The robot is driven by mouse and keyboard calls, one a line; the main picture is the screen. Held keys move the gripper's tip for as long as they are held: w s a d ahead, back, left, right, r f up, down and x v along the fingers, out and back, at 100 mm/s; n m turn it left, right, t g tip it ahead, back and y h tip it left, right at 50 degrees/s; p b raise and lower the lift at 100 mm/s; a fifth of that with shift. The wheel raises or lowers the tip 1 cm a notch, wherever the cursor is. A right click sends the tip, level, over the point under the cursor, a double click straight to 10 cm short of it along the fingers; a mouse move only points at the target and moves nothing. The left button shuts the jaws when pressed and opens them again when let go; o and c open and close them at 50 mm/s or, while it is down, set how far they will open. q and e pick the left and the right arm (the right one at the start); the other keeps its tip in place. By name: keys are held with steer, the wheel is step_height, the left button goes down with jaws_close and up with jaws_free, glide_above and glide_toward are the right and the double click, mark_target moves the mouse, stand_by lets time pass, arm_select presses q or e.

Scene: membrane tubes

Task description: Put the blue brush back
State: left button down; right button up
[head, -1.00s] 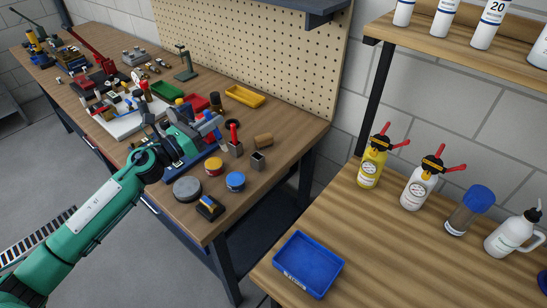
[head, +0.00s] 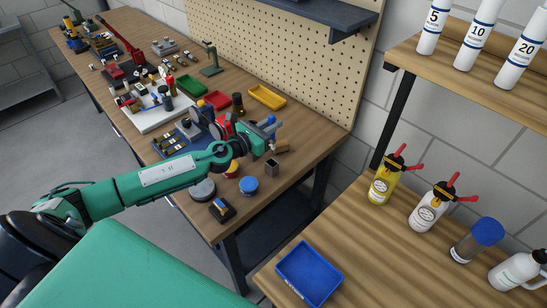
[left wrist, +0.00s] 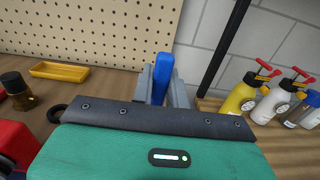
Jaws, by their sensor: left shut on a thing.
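The blue brush (left wrist: 162,68) is held between the fingers of my left gripper (left wrist: 164,84), its blue end sticking up in the left wrist view. In the head view the same blue end (head: 270,119) shows at the tip of my left gripper (head: 265,129). The gripper is over the right part of the workbench. A small dark square holder (head: 272,168) stands on the bench just below the gripper and looks empty. The lower part of the brush is hidden. My right gripper is not in view.
Near the gripper are a brown block (head: 282,147), a blue round tin (head: 248,185), a grey disc (head: 202,190) and a yellow tray (head: 267,97). A pegboard (head: 290,60) rises behind. A second table at right bears a blue tray (head: 308,273) and several bottles.

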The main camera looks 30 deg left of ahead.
mark_target(272, 148)
arm_select(q)
step_height(272, 148, down, 7)
steer(key=b, duration=0.3)
steer(key=shift+f+b, duration=0.65)
steer(key=shift+f, duration=0.2)
step_height(272, 148, down, 4)
steer(key=b, duration=0.3)
steer(key=shift+r, duration=0.2)
steer(key=shift+f, duration=0.2)
steer(key=c, duration=1.4)
jaws_free()
